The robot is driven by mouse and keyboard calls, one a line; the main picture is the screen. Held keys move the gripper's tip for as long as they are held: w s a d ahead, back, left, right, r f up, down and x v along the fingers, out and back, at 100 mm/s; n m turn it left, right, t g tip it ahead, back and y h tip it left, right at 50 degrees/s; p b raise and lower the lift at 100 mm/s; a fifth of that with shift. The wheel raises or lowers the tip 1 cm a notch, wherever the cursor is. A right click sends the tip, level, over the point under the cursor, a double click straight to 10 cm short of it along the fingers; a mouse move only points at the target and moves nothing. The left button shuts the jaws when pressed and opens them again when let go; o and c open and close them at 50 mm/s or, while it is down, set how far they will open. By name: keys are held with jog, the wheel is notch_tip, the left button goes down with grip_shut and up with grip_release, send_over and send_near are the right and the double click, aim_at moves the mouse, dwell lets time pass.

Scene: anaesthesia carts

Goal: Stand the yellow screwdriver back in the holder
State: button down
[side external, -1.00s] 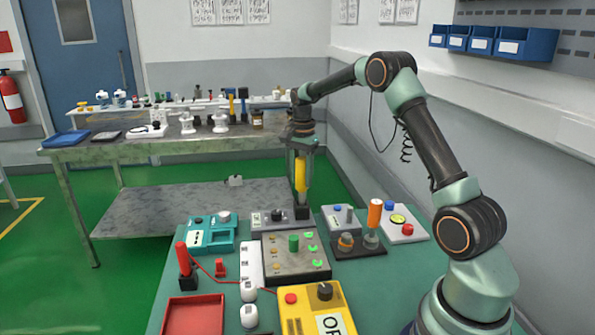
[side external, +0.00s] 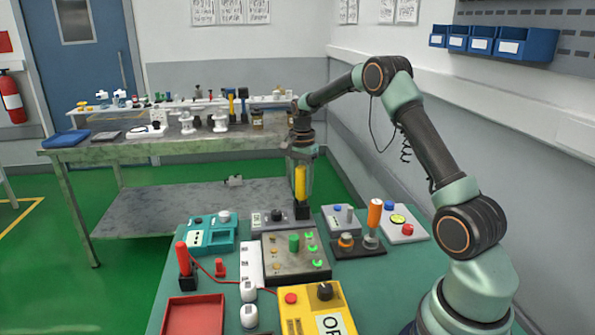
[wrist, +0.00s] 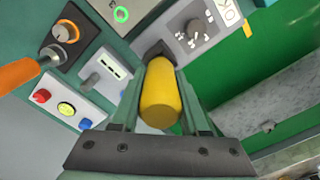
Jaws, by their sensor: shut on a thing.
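The yellow screwdriver (side external: 300,184) stands upright between the fingers of my gripper (side external: 300,178) at the far edge of the green bench. My gripper is shut on its yellow handle, which also shows end-on in the wrist view (wrist: 160,96). The dark holder block (side external: 302,211) is directly below the handle. The screwdriver's shaft is hidden, so I cannot tell how deep it sits in the holder. In the wrist view, part of the dark holder (wrist: 155,50) shows beyond the handle.
A grey box with a dark knob (side external: 270,219) stands just left of the holder. A grey switch box (side external: 341,219) is to its right, and an orange-handled lever (side external: 374,215) rises beyond that. A panel with green lights (side external: 295,258) lies in front.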

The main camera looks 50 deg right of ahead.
jog(key=shift+f, duration=0.2)
jog(key=shift+c, duration=1.6)
grip_release()
notch_tip(320, 180, up, 12)
jog(key=shift+a, duration=0.1)
jog(key=s+a+r+n+t, duration=0.25)
jog(key=s+a+n, duration=0.35)
jog(key=a, duration=0.3)
jog(key=s+a+r+n+t, duration=0.2)
jog(key=s+a+r+n, duration=0.3)
jog(key=a, duration=0.3)
jog(key=s+a+f+n+t, duration=0.1)
jog(key=s+a+f+n, duration=0.3)
jog(key=s+a+n, duration=0.1)
jog(key=shift+s+a+f+n, duration=0.15)
jog(key=shift+s+f+n, duration=0.25)
jog(key=shift+s+n, duration=0.55)
